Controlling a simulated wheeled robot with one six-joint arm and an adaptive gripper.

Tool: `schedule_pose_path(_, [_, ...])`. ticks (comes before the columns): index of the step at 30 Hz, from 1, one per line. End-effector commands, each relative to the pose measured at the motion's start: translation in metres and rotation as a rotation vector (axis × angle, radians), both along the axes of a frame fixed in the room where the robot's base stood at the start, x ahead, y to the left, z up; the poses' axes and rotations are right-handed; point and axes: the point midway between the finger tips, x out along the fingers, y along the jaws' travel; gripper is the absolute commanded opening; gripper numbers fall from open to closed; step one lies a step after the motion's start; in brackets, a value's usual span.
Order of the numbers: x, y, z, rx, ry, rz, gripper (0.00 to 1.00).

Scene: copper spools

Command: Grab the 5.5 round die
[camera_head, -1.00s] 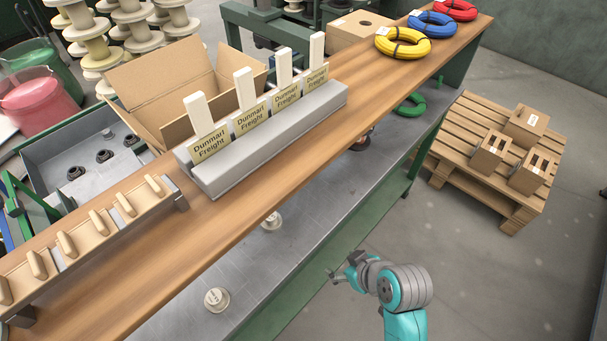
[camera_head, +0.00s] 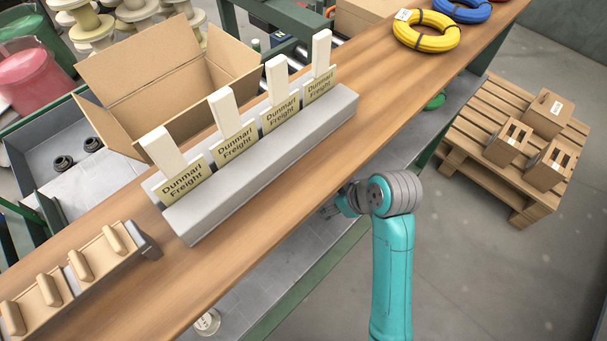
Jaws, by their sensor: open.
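A small pale round piece with dark marking (camera_head: 207,322) sits on the grey metal lower shelf, at the bottom edge of the view and partly cut off. Its marking is too small to read, so I cannot tell whether it is the 5.5 round die. My gripper (camera_head: 333,207) is open and appears at the front edge of the wooden bench top, far to the right of that piece. Its fingers are small and partly hidden by my wrist, and I see nothing held in it.
The wooden bench top (camera_head: 400,122) overhangs the lower shelf (camera_head: 262,296). On it stand a grey rack (camera_head: 262,170) of Dunmarl Freight signs, wooden-handled blocks (camera_head: 97,262) and a yellow coil (camera_head: 426,42). A pallet (camera_head: 483,147) with boxes stands right. Floor between is clear.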

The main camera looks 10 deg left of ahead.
Motion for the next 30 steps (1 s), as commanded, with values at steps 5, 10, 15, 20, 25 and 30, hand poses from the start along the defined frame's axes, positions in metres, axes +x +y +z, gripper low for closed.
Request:
schedule_pose_path(5, [0.018,0.024,0.001,0.0,-0.001,0.002,0.7])
schedule_pose_path(10, [0.027,0.034,0.0,0.0,-0.001,0.0,0.7])
schedule_pose_path(15, [0.034,0.044,0.0,-0.001,-0.001,0.0,0.7])
schedule_pose_path(20, [0.05,0.064,0.001,0.0,-0.001,0.001,0.7])
schedule_pose_path(25, [0.06,0.077,-0.005,0.0,0.001,-0.001,0.7])
schedule_pose_path(30, [0.062,0.08,-0.011,0.0,0.0,-0.001,0.7])
